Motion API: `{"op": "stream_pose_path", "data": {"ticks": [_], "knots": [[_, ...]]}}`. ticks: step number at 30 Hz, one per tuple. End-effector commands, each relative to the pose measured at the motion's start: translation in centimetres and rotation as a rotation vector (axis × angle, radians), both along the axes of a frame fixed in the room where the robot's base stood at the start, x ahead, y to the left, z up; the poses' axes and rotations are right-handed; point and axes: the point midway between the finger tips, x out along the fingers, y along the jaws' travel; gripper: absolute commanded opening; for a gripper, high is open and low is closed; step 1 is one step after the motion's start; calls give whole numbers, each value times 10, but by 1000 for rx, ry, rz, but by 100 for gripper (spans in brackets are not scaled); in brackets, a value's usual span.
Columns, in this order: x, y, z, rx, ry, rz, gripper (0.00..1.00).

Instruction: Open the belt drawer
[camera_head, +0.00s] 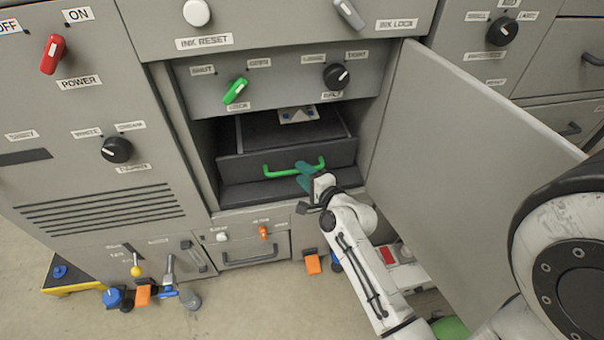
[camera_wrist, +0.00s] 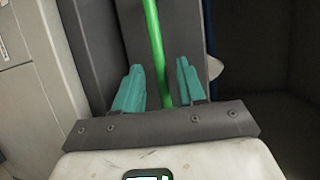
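A dark drawer (camera_head: 240,166) with a bright green bar handle (camera_head: 282,172) sits inside the open compartment of the grey machine. The dark space behind its front shows from above. My gripper (camera_head: 304,176) is at the right part of the handle. In the wrist view, the two teal fingers of my gripper (camera_wrist: 160,88) stand apart on either side of the green handle (camera_wrist: 154,40). A gap shows between the handle and each finger. I cannot read a belt label on this drawer.
The compartment door (camera_head: 455,150) is swung open to the right, beside my arm. A panel with a green knob (camera_head: 236,91) and a black knob (camera_head: 336,77) is above the drawer. A lower drawer (camera_head: 250,255) is below. Several loose items, including an orange block (camera_head: 313,264), lie on the floor.

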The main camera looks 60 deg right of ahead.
Motion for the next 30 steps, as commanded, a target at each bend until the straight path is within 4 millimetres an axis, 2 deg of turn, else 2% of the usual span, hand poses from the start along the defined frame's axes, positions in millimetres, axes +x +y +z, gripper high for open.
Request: {"op": "stream_pose_path", "data": {"ticks": [5,13,26,30], "knots": [[10,-6,-2,-1,0,-1,40],[11,-6,-2,-1,1,-1,40],[10,-6,-2,-2,1,0,0],[10,-6,-2,-2,1,0,0]]}}
